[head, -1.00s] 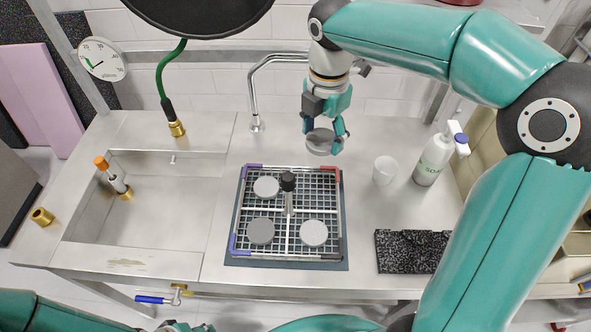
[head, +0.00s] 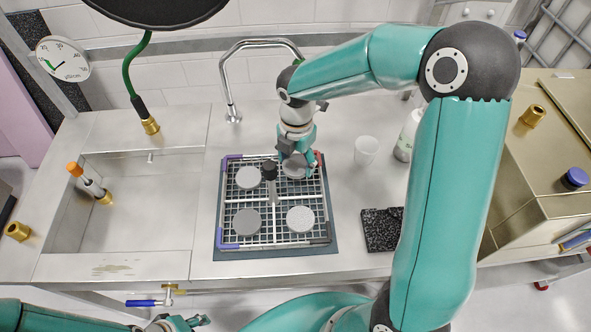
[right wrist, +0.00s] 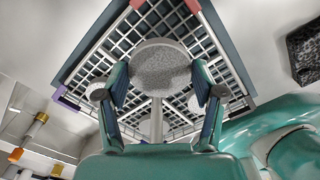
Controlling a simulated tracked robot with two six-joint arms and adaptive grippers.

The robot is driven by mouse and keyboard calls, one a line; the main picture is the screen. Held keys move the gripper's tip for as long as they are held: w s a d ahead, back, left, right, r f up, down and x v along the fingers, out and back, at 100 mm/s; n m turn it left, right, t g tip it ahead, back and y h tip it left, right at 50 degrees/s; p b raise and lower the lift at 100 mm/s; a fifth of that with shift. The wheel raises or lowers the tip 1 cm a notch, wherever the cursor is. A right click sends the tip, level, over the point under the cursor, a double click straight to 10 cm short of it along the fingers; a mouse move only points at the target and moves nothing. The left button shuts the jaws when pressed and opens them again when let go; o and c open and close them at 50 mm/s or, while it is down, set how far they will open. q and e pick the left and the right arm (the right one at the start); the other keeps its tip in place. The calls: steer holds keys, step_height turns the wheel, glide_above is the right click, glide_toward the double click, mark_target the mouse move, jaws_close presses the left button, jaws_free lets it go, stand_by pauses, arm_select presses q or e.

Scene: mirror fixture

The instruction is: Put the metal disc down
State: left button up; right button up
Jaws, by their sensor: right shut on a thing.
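My right gripper (head: 299,161) is shut on a grey metal disc (head: 294,169), over the red-cornered back right part of a grid rack (head: 273,241). I cannot tell whether the disc touches the grid. In the right wrist view the disc (right wrist: 162,68) sits between the fingertips, with the grid behind it. Three other discs lie in the rack: back left (head: 248,178), front left (head: 246,222) and front right (head: 300,219). A black-knobbed post (head: 270,172) stands in the middle. My left gripper (head: 183,323) shows partly at the bottom edge; its opening is unclear.
A white cup (head: 366,150) and a soap bottle (head: 405,138) stand right of the rack. A black speckled block (head: 381,230) lies at the front right. A faucet (head: 228,85) rises behind the rack, and a sink basin (head: 140,210) is at the left.

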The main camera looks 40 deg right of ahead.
mark_target(296, 164)
steer(key=shift+f, duration=2.05)
steer(key=shift+f, duration=0.1)
steer(key=o, duration=1.2)
steer(key=shift+o, duration=0.2)
step_height(296, 164, up, 11)
steer(key=shift+r, duration=0.65)
